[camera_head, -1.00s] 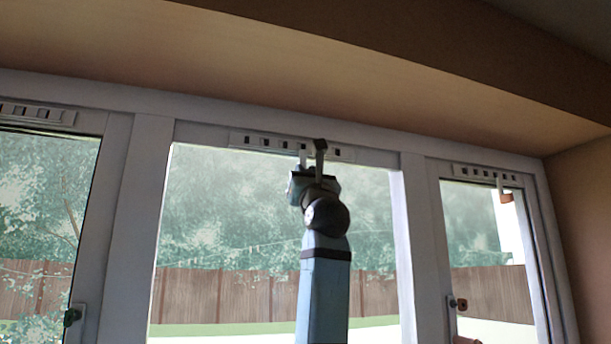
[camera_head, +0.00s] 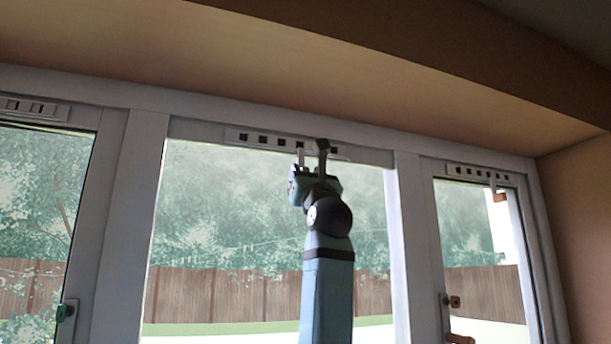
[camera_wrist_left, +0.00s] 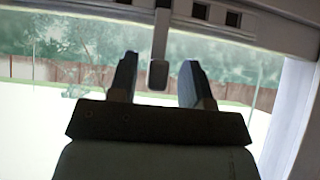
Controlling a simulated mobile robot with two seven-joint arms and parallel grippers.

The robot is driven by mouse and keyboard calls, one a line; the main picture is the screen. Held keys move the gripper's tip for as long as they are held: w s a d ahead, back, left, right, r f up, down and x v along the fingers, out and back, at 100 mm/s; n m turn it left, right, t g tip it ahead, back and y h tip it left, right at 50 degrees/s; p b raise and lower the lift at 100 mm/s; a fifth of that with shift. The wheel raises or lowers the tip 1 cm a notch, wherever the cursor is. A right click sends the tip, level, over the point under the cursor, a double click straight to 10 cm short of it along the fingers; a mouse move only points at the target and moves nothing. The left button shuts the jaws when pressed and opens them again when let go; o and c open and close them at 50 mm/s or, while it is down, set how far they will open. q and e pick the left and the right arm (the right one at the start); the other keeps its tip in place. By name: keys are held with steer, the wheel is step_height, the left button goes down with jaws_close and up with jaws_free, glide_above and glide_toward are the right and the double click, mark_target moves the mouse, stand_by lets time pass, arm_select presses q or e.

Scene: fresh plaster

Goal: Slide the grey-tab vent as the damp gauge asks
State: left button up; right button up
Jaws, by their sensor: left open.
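The middle vent (camera_head: 236,135) is a pale strip with dark slots along the top of the middle window. In the left wrist view, its grey tab (camera_wrist_left: 158,74) hangs on a pale stem below the slotted strip (camera_wrist_left: 182,8). My left gripper (camera_head: 311,165) is just below the vent's right half in the head view. In the wrist view its two dark fingers (camera_wrist_left: 157,82) are open, one on each side of the tab, with a gap on both sides; the tab looks nearer the left finger. My right gripper and the damp gauge are not in view.
A right vent (camera_head: 481,172) has a hanging orange-brown tab (camera_head: 500,197). A left vent (camera_head: 35,109) is at the picture's edge. A sloping ceiling (camera_head: 300,70) lies above the frames.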

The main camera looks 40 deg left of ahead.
arm_select(q)
steer(key=b+v, duration=0.4)
steer(key=v, duration=0.9)
steer(key=shift+w+b, duration=0.25)
steer(key=shift+b, duration=0.05)
